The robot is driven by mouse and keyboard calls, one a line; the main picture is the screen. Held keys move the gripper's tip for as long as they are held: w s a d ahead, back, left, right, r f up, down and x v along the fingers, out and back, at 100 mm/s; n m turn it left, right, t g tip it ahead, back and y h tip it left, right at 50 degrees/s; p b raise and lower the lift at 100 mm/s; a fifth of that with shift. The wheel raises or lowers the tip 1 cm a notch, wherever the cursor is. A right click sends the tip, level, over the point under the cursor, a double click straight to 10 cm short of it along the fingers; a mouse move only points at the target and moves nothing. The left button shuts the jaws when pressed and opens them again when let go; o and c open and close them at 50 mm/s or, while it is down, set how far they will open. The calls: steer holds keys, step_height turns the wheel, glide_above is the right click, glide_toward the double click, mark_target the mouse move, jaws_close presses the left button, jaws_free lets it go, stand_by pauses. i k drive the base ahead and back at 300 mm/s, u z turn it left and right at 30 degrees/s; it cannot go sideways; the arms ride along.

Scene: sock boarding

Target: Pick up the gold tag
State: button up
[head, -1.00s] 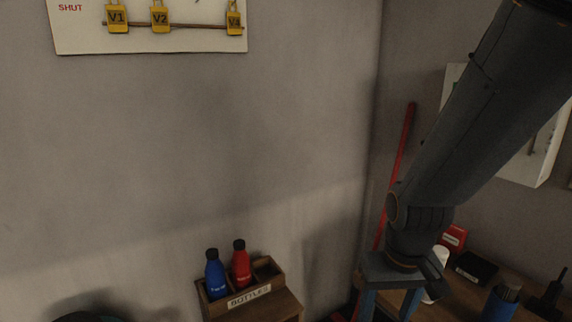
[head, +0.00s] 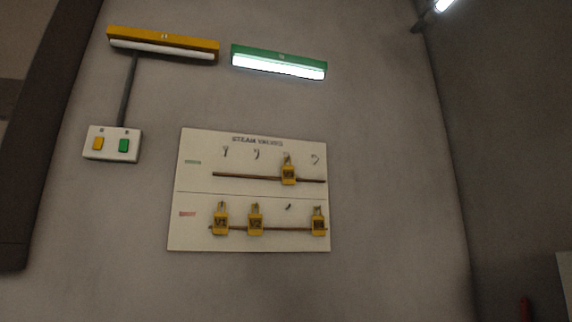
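Yellow-gold tags hang on a white wall board (head: 250,207) headed "STEAM VALVES" in the head view. One tag (head: 288,174) hangs in the upper row, right of the middle. In the lower row hang a left tag (head: 221,222), a second tag (head: 256,222) beside it and a tag (head: 319,223) at the far right. Their lettering is too small to read, and I cannot tell which is the gold tag meant. My gripper is not in view.
A yellow lamp (head: 165,43) and a lit green lamp (head: 280,64) are on the wall above the board. A switch plate (head: 112,144) with a yellow and a green switch is at the left. A dark upright shape (head: 45,130) stands at the left edge.

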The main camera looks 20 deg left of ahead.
mark_target(220, 220)
steer(key=u, duration=1.4)
